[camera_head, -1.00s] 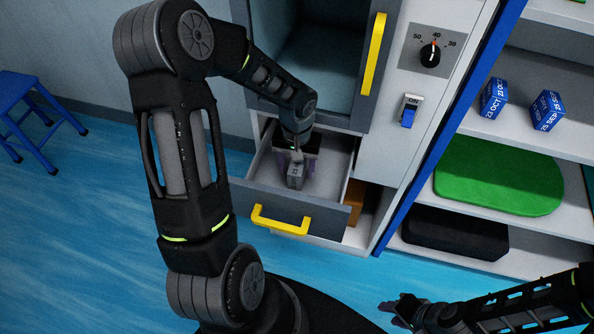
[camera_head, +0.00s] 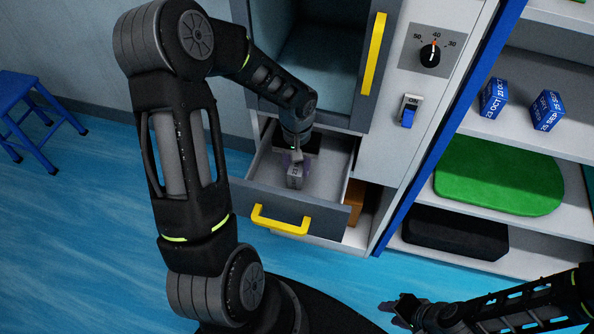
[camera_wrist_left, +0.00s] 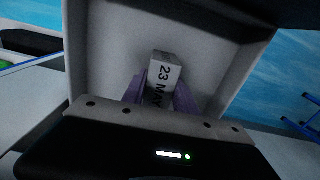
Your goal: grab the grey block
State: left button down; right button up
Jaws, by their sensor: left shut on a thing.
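The grey block (camera_head: 295,177) is in the open drawer (camera_head: 328,183) of the cabinet. In the left wrist view the block (camera_wrist_left: 163,78) shows dark print reading "23 M..." on one face. My left gripper (camera_head: 294,163) reaches down into the drawer. In the left wrist view its purple fingers (camera_wrist_left: 160,98) are shut on the block, one on each side. I cannot tell whether the block touches the drawer floor. My right gripper (camera_head: 392,311) is at the bottom right, away from the drawer, and whether it is open is unclear.
The drawer front has a yellow handle (camera_head: 280,220). Above it is an open compartment (camera_head: 320,60) with a yellow-handled door. Shelves at the right hold blue blocks (camera_head: 547,110), a green pad (camera_head: 498,175) and a black case (camera_head: 455,232). A blue stool (camera_head: 35,110) stands at the left.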

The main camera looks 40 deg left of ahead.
aim_at(297, 165)
dwell(0.3)
pick_arm(q)
notch_tip(297, 165, up, 10)
jog(key=shift+r, duration=0.1)
dwell(0.4)
